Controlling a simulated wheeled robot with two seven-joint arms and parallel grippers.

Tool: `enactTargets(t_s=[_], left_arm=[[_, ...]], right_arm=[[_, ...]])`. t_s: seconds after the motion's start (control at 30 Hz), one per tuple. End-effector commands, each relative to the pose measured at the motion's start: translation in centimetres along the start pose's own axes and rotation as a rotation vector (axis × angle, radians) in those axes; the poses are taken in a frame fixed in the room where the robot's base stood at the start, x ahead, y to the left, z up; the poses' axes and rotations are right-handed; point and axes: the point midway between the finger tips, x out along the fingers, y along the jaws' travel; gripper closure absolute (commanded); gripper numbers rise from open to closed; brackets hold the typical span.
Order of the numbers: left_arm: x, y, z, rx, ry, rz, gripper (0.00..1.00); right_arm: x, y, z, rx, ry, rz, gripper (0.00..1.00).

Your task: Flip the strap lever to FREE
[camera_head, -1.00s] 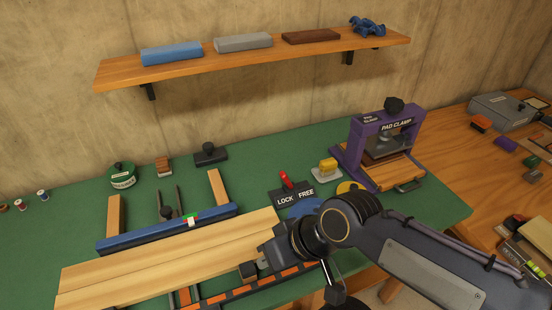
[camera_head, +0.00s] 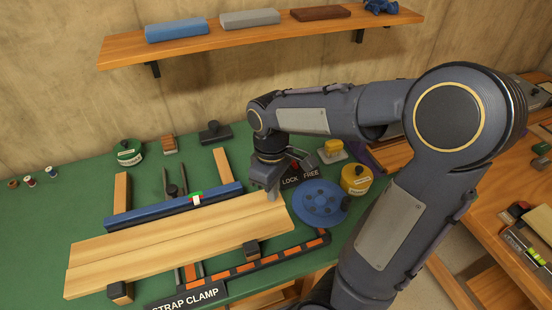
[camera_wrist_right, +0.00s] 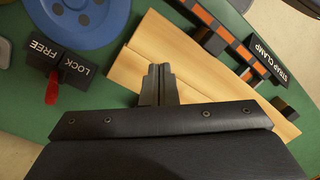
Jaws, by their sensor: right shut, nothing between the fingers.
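The strap lever (camera_wrist_right: 52,88) is a small red handle on a black plate lettered LOCK and FREE (camera_wrist_right: 60,62), clear in the right wrist view. It stands behind the lettering and appears to lean a little toward LOCK. In the head view the plate (camera_head: 300,177) shows partly, and my right arm hides most of the lever. My right gripper (camera_head: 273,194) points down over the right end of the pale boards (camera_head: 180,232), left of the plate. Its fingers (camera_wrist_right: 158,70) are shut and empty, apart from the lever. My left gripper is out of view.
A blue disc (camera_head: 321,203) and a yellow tin (camera_head: 356,179) stand right of the plate. An orange-and-black strap (camera_head: 250,267) runs in front of the boards, by the STRAP CLAMP label (camera_head: 188,300). The wall shelf (camera_head: 250,36) is above.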

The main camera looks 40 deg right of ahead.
Motion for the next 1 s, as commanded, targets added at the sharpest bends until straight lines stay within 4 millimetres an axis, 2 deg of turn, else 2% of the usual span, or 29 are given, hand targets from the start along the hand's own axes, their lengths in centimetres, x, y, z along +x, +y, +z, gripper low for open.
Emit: enactTargets(t_s=[0.03,0.2,0.3,0.4,0.5,0.63,0.77,1.0], left_arm=[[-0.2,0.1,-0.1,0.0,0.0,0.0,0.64],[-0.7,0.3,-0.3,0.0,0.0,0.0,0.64],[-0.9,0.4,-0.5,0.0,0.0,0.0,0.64],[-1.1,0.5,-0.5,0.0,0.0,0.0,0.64],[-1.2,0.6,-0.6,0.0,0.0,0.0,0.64],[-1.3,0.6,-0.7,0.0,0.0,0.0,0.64],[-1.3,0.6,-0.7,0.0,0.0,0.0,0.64],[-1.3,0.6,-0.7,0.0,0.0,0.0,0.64]], right_arm=[[0.9,1.3,-1.3,-0.069,-0.099,0.039,1.0],[3.2,5.8,-5.1,-0.302,-0.431,0.203,1.0],[4.1,7.9,-7.5,-0.432,-0.631,0.31,1.0],[4.5,9.2,-10.0,-0.543,-0.81,0.412,1.0],[4.6,9.7,-12.2,-0.623,-0.951,0.498,1.0],[4.7,9.8,-14.1,-0.684,-1.064,0.57,1.0],[4.7,9.8,-14.7,-0.705,-1.107,0.597,1.0],[4.7,9.8,-14.8,-0.706,-1.108,0.597,1.0]])
